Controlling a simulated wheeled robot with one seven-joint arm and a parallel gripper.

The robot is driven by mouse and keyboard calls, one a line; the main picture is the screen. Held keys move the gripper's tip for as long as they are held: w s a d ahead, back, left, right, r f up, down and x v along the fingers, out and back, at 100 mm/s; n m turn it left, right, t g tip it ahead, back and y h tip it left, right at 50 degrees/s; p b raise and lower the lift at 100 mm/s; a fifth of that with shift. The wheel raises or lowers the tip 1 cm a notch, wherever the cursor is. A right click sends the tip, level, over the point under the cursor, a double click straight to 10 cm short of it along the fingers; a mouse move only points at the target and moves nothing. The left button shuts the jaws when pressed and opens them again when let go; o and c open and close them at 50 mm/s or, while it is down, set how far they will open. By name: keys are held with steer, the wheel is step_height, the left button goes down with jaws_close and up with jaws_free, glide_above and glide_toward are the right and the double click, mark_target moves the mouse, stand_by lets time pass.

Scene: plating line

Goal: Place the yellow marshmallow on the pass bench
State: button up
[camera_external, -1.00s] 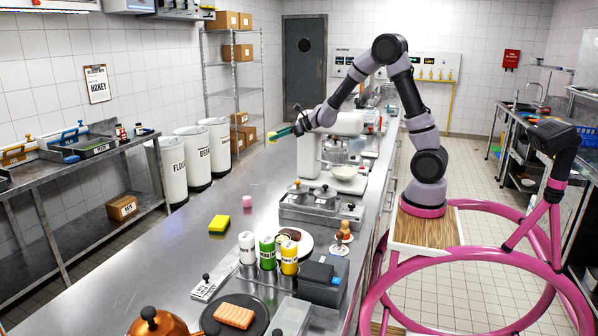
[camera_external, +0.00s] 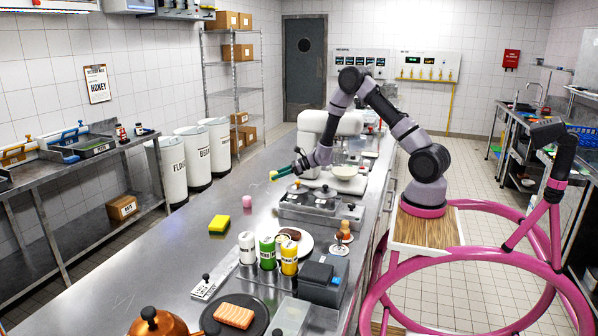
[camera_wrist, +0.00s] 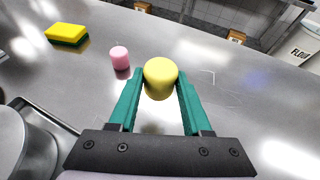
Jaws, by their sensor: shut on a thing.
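The yellow marshmallow (camera_wrist: 160,78) is between the green fingers of my gripper (camera_wrist: 160,92) in the wrist view, and the fingers are shut on it. In the external view my gripper (camera_external: 282,174) is above the steel bench (camera_external: 180,262), left of the mixer, with the marshmallow (camera_external: 273,175) small at its tip. The marshmallow seems apart from the bench top. I cannot tell whether this bench is the pass bench.
A pink marshmallow (camera_external: 247,202) and a yellow-green sponge (camera_external: 219,223) stand on the bench nearby. A steel pan unit (camera_external: 318,215) is right of my gripper, and a white mixer (camera_external: 312,150) is behind it. The bench's left side is largely clear.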

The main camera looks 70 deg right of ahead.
mark_target(278, 197)
step_height(278, 197, down, 8)
stand_by(0.4)
steer(key=o, duration=0.8)
steer(key=shift+f, duration=0.15)
steer(key=shift+c, duration=0.2)
